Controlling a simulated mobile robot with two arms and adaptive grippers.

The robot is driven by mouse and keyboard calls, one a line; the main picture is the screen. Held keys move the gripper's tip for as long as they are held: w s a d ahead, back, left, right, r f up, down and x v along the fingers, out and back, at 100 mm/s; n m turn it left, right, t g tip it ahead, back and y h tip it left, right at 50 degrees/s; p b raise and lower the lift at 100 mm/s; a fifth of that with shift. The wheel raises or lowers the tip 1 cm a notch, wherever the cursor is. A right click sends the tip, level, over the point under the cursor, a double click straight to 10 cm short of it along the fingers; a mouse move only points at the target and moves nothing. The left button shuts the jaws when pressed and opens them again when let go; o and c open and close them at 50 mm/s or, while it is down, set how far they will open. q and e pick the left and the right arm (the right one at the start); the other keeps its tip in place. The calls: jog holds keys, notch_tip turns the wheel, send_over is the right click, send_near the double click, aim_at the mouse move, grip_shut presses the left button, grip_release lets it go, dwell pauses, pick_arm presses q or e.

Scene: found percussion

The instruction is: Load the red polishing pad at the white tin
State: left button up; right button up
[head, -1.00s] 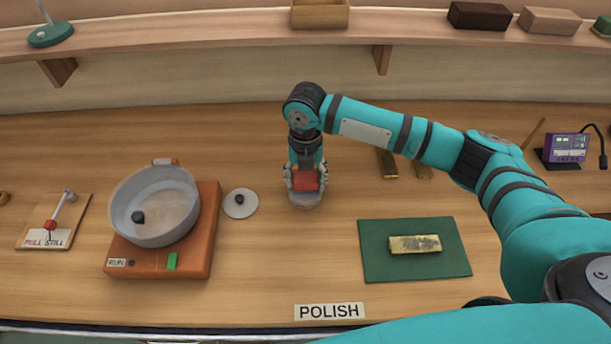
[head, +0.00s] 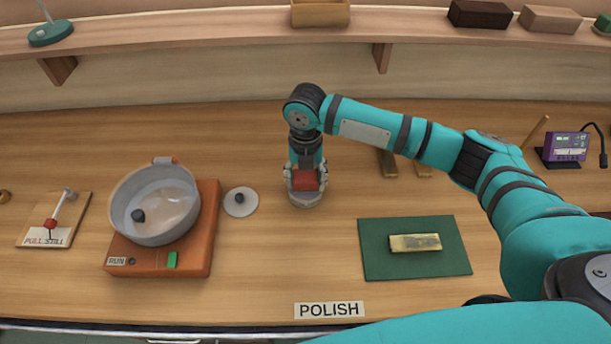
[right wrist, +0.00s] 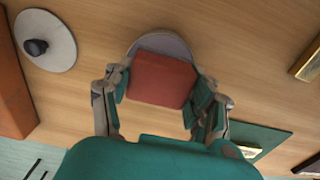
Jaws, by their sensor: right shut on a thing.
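The red polishing pad (head: 304,181) is a red block. My right gripper (right wrist: 160,85) is shut on the pad (right wrist: 161,79), with a finger on each side of it. The gripper points down and also shows in the head view (head: 305,183). A pale round tin (head: 306,201) lies directly under the pad, and its curved rim (right wrist: 160,43) shows past the pad in the right wrist view. The pad and gripper hide most of the tin. I cannot tell whether the pad touches it. My left gripper is not in view.
A pale lid with a dark knob (head: 240,202) lies left of the tin. Further left, a grey pan (head: 127,218) stands on an orange base (head: 207,230). A gold bar (head: 414,243) lies on a green mat (head: 385,268) at right. The table before the gripper is clear.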

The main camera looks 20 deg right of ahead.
aim_at(306, 175)
jog(key=shift+s+f+p, duration=0.15)
jog(key=shift+p, duration=0.15)
dwell(1.2)
notch_tip(306, 175, up, 7)
jog(key=p, duration=0.7)
jog(key=shift+p, duration=0.3)
dwell(0.6)
